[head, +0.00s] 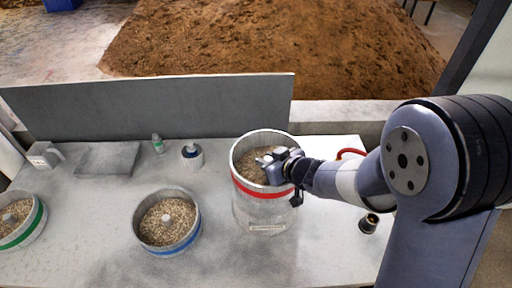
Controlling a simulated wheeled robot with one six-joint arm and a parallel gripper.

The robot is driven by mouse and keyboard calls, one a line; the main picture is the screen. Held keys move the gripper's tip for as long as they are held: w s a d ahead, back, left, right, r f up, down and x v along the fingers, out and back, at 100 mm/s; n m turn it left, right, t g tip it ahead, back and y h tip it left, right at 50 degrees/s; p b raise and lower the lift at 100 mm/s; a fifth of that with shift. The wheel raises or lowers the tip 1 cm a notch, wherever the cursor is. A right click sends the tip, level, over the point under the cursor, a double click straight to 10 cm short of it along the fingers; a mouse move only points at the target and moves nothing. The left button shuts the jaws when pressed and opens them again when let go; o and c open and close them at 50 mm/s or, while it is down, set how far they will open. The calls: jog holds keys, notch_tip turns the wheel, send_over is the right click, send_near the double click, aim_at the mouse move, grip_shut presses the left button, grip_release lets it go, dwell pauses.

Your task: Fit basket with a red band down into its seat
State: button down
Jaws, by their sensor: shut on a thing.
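The basket with a red band (243,184) is at the middle right of the table in the head view. It is filled with grain and sits over a clear, glassy cylinder (262,215). I cannot tell whether its lower part is inside this cylinder or just above it. My gripper (268,164) reaches in from the right, over the basket's opening, and is shut. What it holds is mostly hidden, but it appears to be the basket's central part.
A blue-banded basket of grain (184,246) stands left of centre, a green-banded one (36,218) at the far left. A small jar (192,156), a bottle (157,143) and a grey slab (108,159) lie behind. A grey panel (150,107) backs the table. A dark cup (369,224) stands right.

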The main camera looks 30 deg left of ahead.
aim_at(293, 188)
jog(key=shift+w+a, duration=0.15)
jog(key=shift+a, duration=0.1)
notch_tip(293, 188, down, 6)
jog(key=b, duration=0.6)
jog(key=shift+r, duration=0.2)
jog(key=shift+d+f+b, duration=0.1)
jog(key=shift+f+b, duration=0.3)
jog(key=shift+f, duration=0.65)
dwell(1.4)
jog(key=c, duration=1.1)
grip_release()
jog(key=shift+c, duration=0.2)
jog(key=shift+o, duration=0.2)
jog(key=shift+d+f, duration=0.1)
jog(key=shift+f, duration=0.05)
jog(key=p+v, duration=0.1)
jog(key=v, duration=1)
